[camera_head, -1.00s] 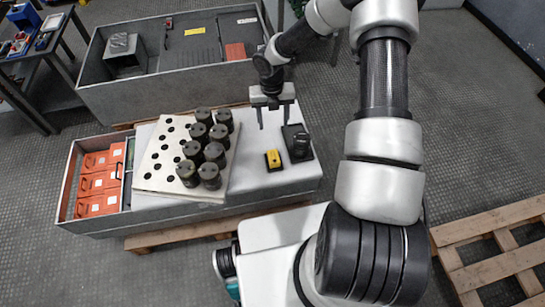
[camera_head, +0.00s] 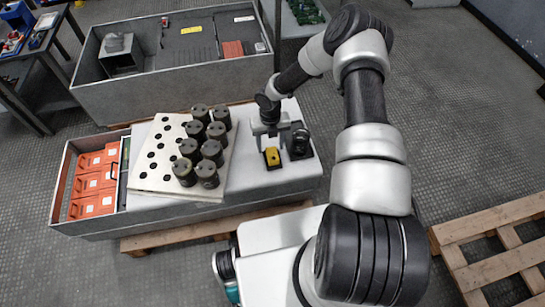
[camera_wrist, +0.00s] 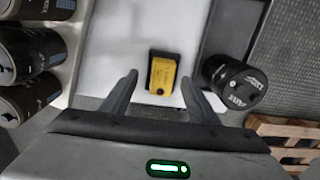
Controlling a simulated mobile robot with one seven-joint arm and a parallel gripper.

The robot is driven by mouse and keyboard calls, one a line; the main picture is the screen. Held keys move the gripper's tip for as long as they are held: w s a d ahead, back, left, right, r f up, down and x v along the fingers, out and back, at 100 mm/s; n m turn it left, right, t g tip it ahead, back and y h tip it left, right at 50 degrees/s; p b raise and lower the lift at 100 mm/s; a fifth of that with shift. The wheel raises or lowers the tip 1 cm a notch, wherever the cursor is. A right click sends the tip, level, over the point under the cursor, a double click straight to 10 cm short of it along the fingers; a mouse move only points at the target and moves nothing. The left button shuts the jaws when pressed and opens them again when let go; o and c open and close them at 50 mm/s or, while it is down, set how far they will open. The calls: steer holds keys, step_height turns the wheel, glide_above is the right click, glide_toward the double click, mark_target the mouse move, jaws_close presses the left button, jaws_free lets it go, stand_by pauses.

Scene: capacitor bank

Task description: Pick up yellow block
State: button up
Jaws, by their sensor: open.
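The yellow block (camera_head: 272,157) sits on the white top of the low bench, in a dark base or border. In the wrist view the yellow block (camera_wrist: 162,75) lies ahead of and between my two fingers, nearer the middle. My gripper (camera_head: 270,140) is close above the block in the head view. In the wrist view my gripper (camera_wrist: 163,88) is open, fingers spread to either side, with nothing between the pads that I can see touching them.
A black cylinder (camera_head: 300,140) stands on a dark base just right of the block; it also shows in the wrist view (camera_wrist: 238,82). Several dark cylinders (camera_head: 208,175) stand on a perforated white board (camera_head: 150,178) to the left. Orange boxes (camera_head: 95,182) fill the bench's left end.

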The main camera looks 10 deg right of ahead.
mark_target(272, 152)
steer(key=f, duration=0.3)
steer(key=f+b, duration=0.1)
steer(key=f, duration=0.1)
steer(key=shift+s+d, duration=0.25)
steer(key=c, duration=1.2)
step_height(272, 152, up, 10)
steer(key=shift+r+p, duration=0.1)
steer(key=shift+p, duration=0.95)
steer(key=shift+c, duration=0.2)
